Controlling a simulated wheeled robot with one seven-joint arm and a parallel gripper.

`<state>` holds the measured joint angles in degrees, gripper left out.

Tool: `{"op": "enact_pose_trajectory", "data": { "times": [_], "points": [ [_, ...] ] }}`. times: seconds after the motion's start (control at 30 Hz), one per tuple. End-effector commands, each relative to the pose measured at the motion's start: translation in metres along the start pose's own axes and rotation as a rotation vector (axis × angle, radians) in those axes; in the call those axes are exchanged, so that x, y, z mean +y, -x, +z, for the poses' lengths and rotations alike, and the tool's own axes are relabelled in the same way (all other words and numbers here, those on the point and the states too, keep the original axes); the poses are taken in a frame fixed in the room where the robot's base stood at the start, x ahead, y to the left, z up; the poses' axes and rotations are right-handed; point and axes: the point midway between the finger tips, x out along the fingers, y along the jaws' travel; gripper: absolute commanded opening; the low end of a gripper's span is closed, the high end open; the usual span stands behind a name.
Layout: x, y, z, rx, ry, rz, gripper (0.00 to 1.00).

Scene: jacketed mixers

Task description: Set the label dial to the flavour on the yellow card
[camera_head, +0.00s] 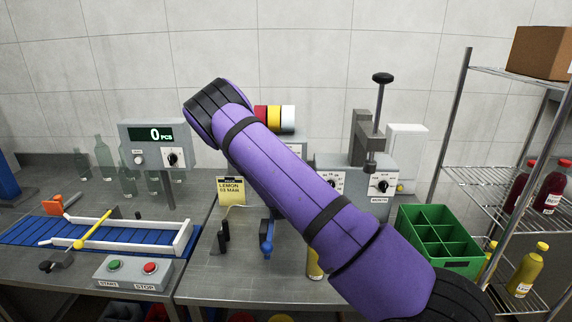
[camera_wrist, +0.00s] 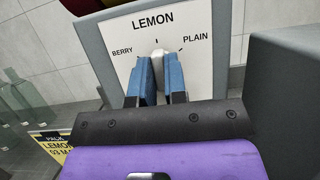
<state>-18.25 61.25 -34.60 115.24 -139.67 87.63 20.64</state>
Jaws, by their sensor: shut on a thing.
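The yellow card (camera_head: 231,190) stands on the bench and reads LEMON with a date under it. Its edge also shows at the lower left of the wrist view (camera_wrist: 57,143). The label dial (camera_wrist: 181,45) has a white face marked BERRY at left, LEMON at top and PLAIN at right. My gripper (camera_wrist: 160,76) has its blue fingers shut on the dial's pale knob (camera_wrist: 156,56). The knob's visible end points up, roughly toward LEMON; the fingers hide the rest. In the head view my purple arm hides the dial and my gripper.
Red, yellow and white rolls (camera_head: 275,119) sit above the label machine. A grey machine with a black-knobbed lever (camera_head: 382,78) stands right of my arm, with a green crate (camera_head: 437,262) in front of it. A blue conveyor (camera_head: 95,238) is at left.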

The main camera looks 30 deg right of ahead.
Motion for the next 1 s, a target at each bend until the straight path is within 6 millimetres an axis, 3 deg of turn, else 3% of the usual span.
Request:
{"op": "enact_pose_trajectory", "data": {
  "times": [0.57,0.6,0.7,1.0],
  "points": [
    [0.0,0.0011,-0.001,0.004,0.029,0.013,0.0],
    [0.0001,0.0011,-0.001,0.004,0.029,0.013,0.2],
    [0.0,0.0009,-0.0008,0.003,0.028,0.012,0.38],
    [0.0001,-0.0003,0.0015,0.001,0.028,0.012,0.38]
  ]
}}
